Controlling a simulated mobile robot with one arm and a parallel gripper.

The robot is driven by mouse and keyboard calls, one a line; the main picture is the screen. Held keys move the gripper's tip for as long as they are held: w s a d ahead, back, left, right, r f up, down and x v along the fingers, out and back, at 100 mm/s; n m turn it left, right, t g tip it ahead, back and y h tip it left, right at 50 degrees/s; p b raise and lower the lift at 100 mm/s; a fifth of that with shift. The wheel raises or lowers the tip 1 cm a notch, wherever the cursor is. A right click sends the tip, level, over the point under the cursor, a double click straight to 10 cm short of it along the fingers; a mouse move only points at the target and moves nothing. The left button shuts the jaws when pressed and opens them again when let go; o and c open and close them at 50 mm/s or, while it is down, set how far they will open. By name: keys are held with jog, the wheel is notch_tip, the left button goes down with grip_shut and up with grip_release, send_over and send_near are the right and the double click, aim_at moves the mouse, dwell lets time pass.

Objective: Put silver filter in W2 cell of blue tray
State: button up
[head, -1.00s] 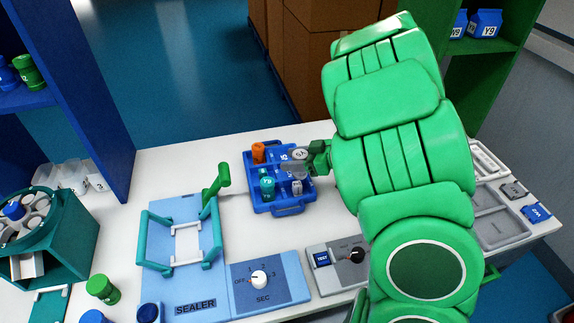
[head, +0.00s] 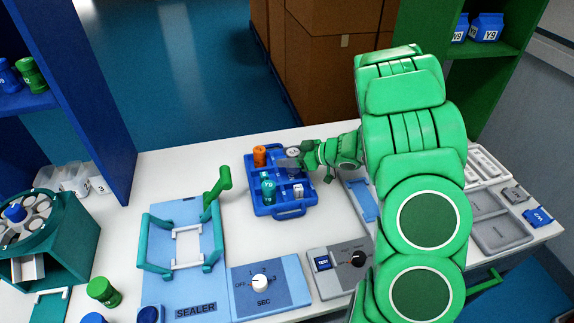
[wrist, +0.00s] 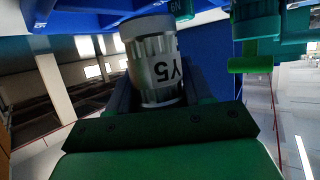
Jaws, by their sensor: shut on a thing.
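The silver filter (wrist: 158,50), a silver cylinder with a white band marked Y5, fills the top middle of the wrist view. My gripper (wrist: 157,95) is shut on it. In the head view my gripper (head: 297,157) is at the back right part of the blue tray (head: 285,212), with a grey-white round top (head: 293,151) at its tips. The tray holds an orange cylinder (head: 259,156), teal cylinders (head: 267,187) and a small white-silver piece (head: 298,191). I cannot tell whether the filter touches the tray or which cell lies beneath it. My gripper covers part of the tray's back right.
The blue sealer (head: 183,240) with its raised green handle (head: 217,186) stands left of the tray. A dial box (head: 262,288) and a grey test box (head: 337,272) are in front. Grey trays (head: 500,235) lie at the right. White table is clear behind the sealer.

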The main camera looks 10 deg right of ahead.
jog(key=shift+w+f, duration=0.9)
jog(key=shift+f, duration=1.65)
jog(key=shift+f, duration=0.1)
jog(key=o, duration=1.1)
jog(key=shift+s+d+r, duration=0.15)
jog(key=shift+d+r, duration=0.05)
jog(key=shift+d, duration=0.05)
jog(key=v, duration=1.1)
jog(key=shift+s+d+r, duration=0.1)
jog(key=shift+s+d, duration=0.05)
